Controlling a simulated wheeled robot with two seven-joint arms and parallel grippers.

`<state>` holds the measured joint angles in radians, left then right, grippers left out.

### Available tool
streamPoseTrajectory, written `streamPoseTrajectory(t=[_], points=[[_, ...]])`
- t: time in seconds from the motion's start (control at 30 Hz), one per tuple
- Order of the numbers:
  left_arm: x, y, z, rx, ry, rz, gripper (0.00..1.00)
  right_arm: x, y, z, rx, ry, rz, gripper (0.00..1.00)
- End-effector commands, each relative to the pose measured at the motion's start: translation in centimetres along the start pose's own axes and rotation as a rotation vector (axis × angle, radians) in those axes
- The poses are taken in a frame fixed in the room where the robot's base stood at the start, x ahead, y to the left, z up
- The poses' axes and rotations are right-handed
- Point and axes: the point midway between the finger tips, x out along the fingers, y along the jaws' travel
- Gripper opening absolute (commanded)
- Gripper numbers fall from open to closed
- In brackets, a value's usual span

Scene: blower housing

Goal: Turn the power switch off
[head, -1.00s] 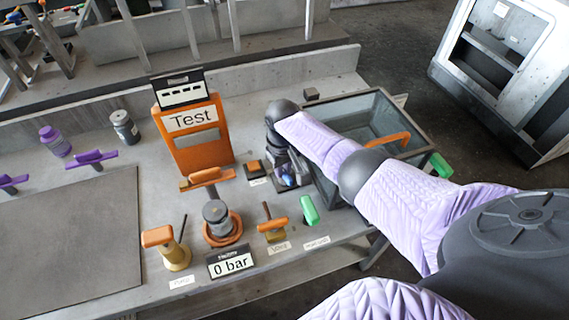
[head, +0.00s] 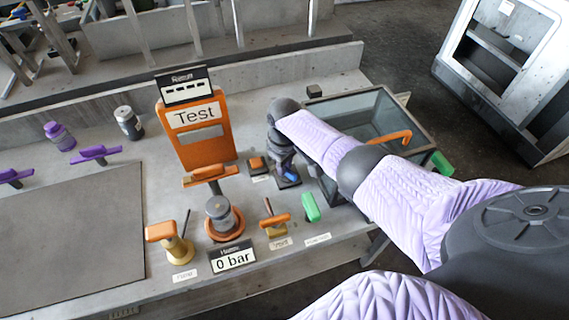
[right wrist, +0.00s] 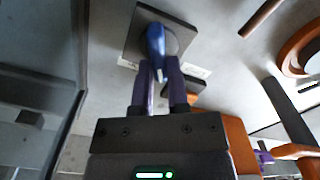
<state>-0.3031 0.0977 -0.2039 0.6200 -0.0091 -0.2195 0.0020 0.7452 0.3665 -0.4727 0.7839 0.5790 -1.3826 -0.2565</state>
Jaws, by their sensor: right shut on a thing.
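A blue switch handle (head: 291,174) sits on a square dark base plate (head: 289,185) on the bench, left of a glass-walled box. In the right wrist view the blue handle (right wrist: 156,42) stands between my fingertips, above its dark plate (right wrist: 133,45). My right gripper (right wrist: 157,70) is shut on this handle from above. In the head view my right gripper (head: 284,160) is partly hidden by its own wrist. The label by the plate is partly covered and unreadable. My left gripper is not in view.
The glass-walled box (head: 345,112) with an orange handle stands close right of my gripper. A green switch (head: 310,207), orange-handled valves (head: 275,222) and a "0 bar" display (head: 232,258) are in front. An orange "Test" panel (head: 202,150) stands to the left.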

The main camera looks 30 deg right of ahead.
Motion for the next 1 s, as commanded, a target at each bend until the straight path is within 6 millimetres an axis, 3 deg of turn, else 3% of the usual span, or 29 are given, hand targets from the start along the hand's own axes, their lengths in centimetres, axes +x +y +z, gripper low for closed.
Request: streamPoseTrajectory(t=[0.1, 0.13, 0.3, 0.57, 0.67, 0.8, 1.0], points=[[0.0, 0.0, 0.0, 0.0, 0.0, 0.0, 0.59, -0.1, 0.0, -0.1, -0.001, 0.003, 0.0, 0.0], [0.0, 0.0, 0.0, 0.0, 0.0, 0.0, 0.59, -0.1, 0.0, -0.1, -0.001, 0.003, 0.0, 0.23], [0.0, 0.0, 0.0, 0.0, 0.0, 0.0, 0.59, 0.0, 0.0, -0.1, 0.0, 0.002, 0.0, 0.54], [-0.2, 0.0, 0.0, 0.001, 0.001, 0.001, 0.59, -0.2, 0.0, 0.0, 0.0, 0.001, 0.0, 0.54], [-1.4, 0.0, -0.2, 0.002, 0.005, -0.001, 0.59, -2.1, 0.0, -0.1, 0.0, 0.004, 0.001, 0.54], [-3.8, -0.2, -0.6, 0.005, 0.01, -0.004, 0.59, -6.1, 0.0, -0.1, -0.001, 0.006, 0.002, 0.54], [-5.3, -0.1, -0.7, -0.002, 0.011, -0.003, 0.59, -9.6, 0.0, -0.1, -0.001, 0.004, 0.001, 0.54]])
